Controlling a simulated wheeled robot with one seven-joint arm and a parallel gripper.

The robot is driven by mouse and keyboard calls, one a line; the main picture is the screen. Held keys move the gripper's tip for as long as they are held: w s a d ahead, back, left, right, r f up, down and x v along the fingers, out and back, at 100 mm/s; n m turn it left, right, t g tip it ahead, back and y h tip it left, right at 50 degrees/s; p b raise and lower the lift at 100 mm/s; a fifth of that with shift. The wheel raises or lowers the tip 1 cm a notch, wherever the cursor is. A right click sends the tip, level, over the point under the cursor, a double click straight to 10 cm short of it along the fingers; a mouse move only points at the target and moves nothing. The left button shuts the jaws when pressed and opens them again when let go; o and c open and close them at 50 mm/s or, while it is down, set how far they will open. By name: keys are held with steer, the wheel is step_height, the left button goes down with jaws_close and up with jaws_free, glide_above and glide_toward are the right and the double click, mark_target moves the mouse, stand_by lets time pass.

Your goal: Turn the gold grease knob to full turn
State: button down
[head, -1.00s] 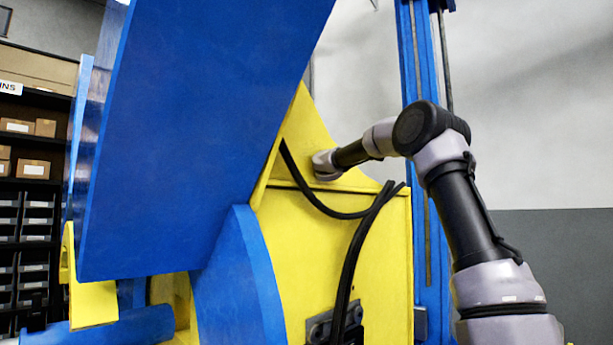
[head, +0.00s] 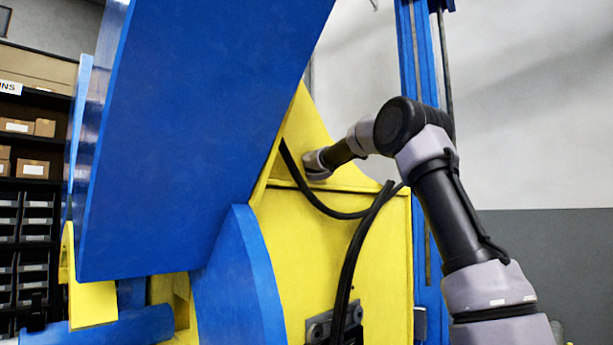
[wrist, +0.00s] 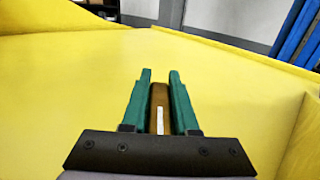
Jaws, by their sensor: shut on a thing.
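The gold grease knob (wrist: 158,108) shows in the wrist view as a brownish-gold bar with a white mark on it. It stands at a yellow panel of the positioner. My gripper (wrist: 160,80) has its two green fingers on either side of the knob and is shut on it. In the head view my arm reaches to the yellow housing (head: 330,235). There the gripper and the knob are hidden behind the arm's end and the housing. How far the knob is turned cannot be told.
A large tilted blue plate (head: 200,130) fills the left of the head view. Black hoses (head: 350,265) hang across the yellow housing below my wrist. A blue column (head: 428,70) stands behind my arm. Shelves with boxes (head: 30,170) are at far left.

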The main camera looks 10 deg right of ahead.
steer(key=m+h, duration=0.1)
steer(key=h, duration=0.1)
steer(key=m+g+h, duration=0.1)
steer(key=m+h, duration=0.2)
steer(key=h, duration=0.2)
steer(key=shift+s+d+m+g, duration=0.1)
steer(key=shift+d+m+g, duration=0.2)
steer(key=shift+d, duration=0.05)
steer(key=shift+s+d+m+g+h, duration=0.1)
steer(key=shift+d+m+g+h, duration=0.1)
steer(key=shift+m+g+h, duration=0.65)
steer(key=shift+s+d+m+g+h, duration=0.2)
steer(key=shift+m+g+h, duration=0.3)
steer(key=shift+h, duration=0.5)
steer(key=shift+s+d+m+g+h, duration=0.1)
steer(key=shift+d+m+g+h, duration=0.15)
steer(key=shift+m+g+h, duration=0.5)
steer(key=shift+h, duration=0.3)
steer(key=c, duration=0.7)
jaws_free()
steer(key=shift+t, duration=0.3)
